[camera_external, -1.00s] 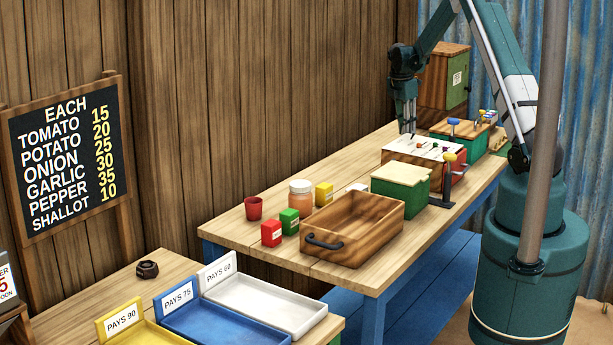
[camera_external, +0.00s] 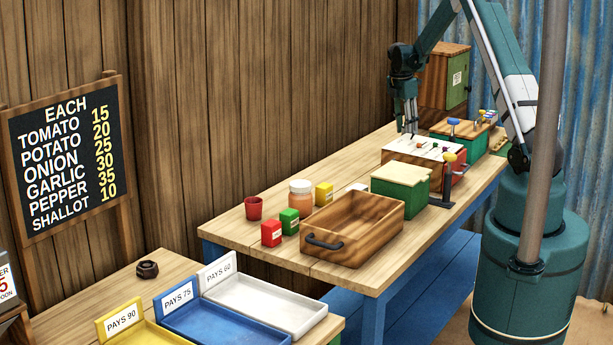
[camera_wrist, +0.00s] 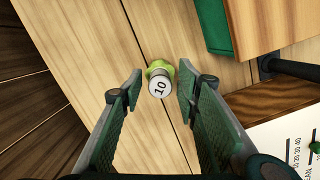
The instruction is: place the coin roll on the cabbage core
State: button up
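The coin roll (camera_wrist: 160,87), a short white and grey cylinder marked "10", shows in the wrist view. It overlaps a yellow-green lump, the cabbage core (camera_wrist: 155,67), and appears to stand on it; the contact is partly hidden. My gripper (camera_wrist: 158,90) is open, with one finger on each side of the roll and a visible gap to each. In the external view my gripper (camera_external: 407,129) points down behind the red box with the white top, and neither the roll nor the core can be made out there.
A red box with a white scale panel (camera_external: 423,149) stands beside my gripper. Nearer are a green box with a cream lid (camera_external: 400,188), a wooden tray (camera_external: 350,228) and small jars and cartons (camera_external: 289,222).

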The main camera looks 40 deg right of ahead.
notch_tip(320, 180, up, 12)
jog(key=a, duration=0.1)
jog(key=shift+w+a+f, duration=0.2)
jog(key=shift+w+a, duration=0.1)
dwell(0.7)
jog(key=s+a+r+m+t, duration=0.1)
jog(key=a+r+m, duration=0.1)
jog(key=a+r, duration=0.75)
jog(key=s+a+r+m+t, duration=0.15)
jog(key=a+r, duration=0.25)
jog(key=a, duration=1.1)
jog(key=s+a+r+m+t, duration=0.1)
jog(key=a+r+m, duration=0.2)
jog(key=a+r, duration=0.7)
jog(key=s+a+f+m+t, duration=0.15)
jog(key=s+a, duration=0.35)
jog(key=a, duration=0.5)
jog(key=s+a+m+t, duration=0.1)
jog(key=s+a+m, duration=0.1)
jog(key=s+a, duration=0.55)
jog(key=s+a+f+m+t+y, duration=0.1)
jog(key=s+a+f+m, duration=0.2)
jog(key=s+a, duration=0.9)
jog(key=shift+a+f+m+t+y, duration=0.3)
jog(key=shift+a+f+t, duration=0.1)
jog(key=shift+a+f, duration=0.65)
